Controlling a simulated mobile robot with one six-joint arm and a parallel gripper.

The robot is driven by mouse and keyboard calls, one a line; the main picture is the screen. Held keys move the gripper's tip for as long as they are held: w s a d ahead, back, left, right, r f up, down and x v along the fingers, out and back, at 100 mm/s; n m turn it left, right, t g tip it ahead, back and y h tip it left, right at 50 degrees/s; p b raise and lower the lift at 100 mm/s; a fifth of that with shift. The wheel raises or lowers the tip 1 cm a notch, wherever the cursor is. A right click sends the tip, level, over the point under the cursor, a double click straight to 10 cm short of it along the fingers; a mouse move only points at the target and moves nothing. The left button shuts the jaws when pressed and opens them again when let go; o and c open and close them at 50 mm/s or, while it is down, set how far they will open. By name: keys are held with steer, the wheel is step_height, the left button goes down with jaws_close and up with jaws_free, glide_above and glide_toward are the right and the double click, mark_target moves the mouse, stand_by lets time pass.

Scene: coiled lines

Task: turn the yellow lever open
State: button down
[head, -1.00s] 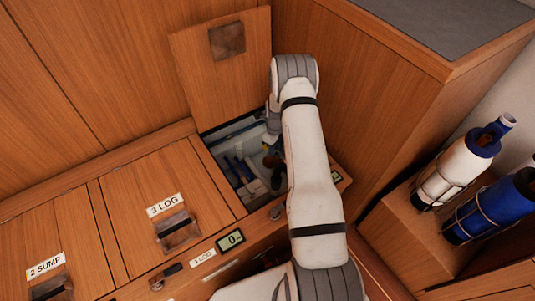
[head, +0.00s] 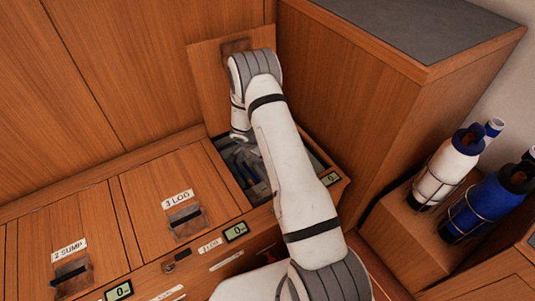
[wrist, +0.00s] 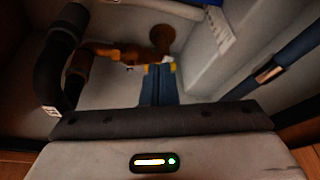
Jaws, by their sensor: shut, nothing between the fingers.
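My gripper (wrist: 160,70) shows in the wrist view as two blue fingers pressed together, pointing down into an open bilge compartment. Small yellow pieces (wrist: 173,67) show beside the fingertips; I cannot tell for sure whether they are the yellow lever, or whether the fingers touch it. A brass-coloured fitting (wrist: 130,54) lies just beyond and left of the fingertips. In the head view my arm covers the gripper and much of the compartment, and no lever can be made out there.
A thick black hose (wrist: 58,60) curves down on the left of the compartment, and a blue pipe (wrist: 290,62) runs along the right. The raised hatch lid (head: 212,85) leans at the back. A wooden cabinet (head: 370,120) stands close right; bottles (head: 447,170) stand beyond it.

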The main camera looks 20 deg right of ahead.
steer(key=w+d+f+b, duration=0.2)
steer(key=w+d+f, duration=0.2)
steer(key=f, duration=0.5)
steer(key=shift+d+b, duration=0.4)
steer(key=shift+d, duration=0.85)
